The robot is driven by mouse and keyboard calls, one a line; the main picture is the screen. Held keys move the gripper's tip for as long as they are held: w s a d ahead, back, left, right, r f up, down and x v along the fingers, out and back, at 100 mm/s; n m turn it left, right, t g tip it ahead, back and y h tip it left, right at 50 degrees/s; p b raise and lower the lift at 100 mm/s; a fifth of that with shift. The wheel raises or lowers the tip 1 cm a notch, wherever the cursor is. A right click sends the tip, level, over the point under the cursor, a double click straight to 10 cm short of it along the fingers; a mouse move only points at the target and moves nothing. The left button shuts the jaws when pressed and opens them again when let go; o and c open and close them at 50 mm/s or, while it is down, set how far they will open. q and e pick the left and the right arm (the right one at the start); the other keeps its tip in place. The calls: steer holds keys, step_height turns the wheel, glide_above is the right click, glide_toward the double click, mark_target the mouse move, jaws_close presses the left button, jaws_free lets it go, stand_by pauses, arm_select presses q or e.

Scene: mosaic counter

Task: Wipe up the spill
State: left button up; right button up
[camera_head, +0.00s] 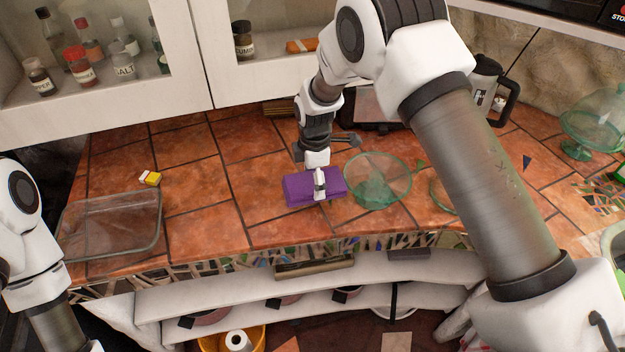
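A purple folded cloth or sponge (298,188) is at the middle of the tiled counter. My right gripper (319,184) reaches down over it from the back, with a finger in front of its near face, and appears shut on it. The far finger is hidden. I cannot tell whether the purple thing touches the tiles or is held just above them. I cannot make out a distinct spill on the orange tiles. My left arm shows at the lower left edge, but its gripper is out of view.
A green glass bowl (377,183) stands right beside the purple thing. A clear glass dish (112,226) sits at the left, with a small yellow and white item (150,178) behind it. A kettle (487,86) and glass cake stand (592,125) are at the back right. Tiles between dish and purple thing look clear.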

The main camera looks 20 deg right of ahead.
steer(key=shift+r+p, duration=0.6)
steer(key=shift+r, duration=0.6)
